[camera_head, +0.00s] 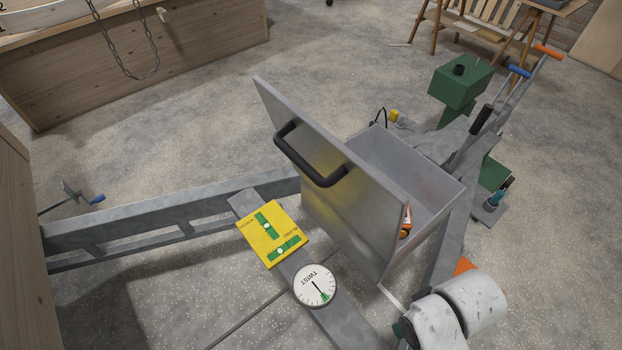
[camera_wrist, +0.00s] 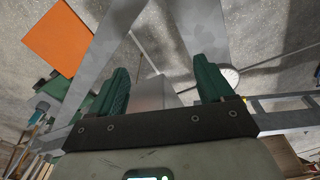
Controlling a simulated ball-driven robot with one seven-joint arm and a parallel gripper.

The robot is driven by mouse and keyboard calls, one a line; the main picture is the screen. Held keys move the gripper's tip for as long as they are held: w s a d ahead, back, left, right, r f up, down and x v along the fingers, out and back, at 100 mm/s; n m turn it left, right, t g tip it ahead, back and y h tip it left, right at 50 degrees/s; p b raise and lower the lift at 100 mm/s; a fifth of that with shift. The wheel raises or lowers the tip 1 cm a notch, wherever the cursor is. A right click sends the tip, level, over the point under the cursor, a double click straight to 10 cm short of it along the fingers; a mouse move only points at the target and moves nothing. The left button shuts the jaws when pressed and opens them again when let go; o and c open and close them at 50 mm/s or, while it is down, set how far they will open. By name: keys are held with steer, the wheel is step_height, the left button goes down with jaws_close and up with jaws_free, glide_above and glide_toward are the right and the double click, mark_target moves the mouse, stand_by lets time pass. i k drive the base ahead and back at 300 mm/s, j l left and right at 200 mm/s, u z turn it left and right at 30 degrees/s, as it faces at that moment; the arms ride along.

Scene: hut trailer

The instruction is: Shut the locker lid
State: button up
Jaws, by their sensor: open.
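The locker (camera_head: 425,165) is a grey open-topped metal box on the trailer frame. Its flat grey lid (camera_head: 345,215) stands raised and tilted on the near left side of the box, with a black bar handle (camera_head: 318,180) on its outer face. An orange item (camera_head: 405,222) shows partly behind the lid's right edge. My gripper (camera_wrist: 163,82) is open, with two green fingers apart in the wrist view. A pale grey block-like surface (camera_wrist: 155,95) shows between them; I cannot tell whether it is the locker. In the head view my arm is at the lower right, its fingers mostly hidden.
A yellow level plate (camera_head: 271,233) and a round TWIST dial (camera_head: 315,286) sit on the frame beside the lid. A green block (camera_head: 460,82) and levers stand behind the locker. A wooden counter (camera_head: 130,60) is at the upper left. Open floor lies between.

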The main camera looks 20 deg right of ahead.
mark_target(374, 208)
steer(key=k+l, duration=0.2)
steer(key=k, duration=0.25)
steer(key=k+l, duration=0.2)
steer(key=k, duration=0.3)
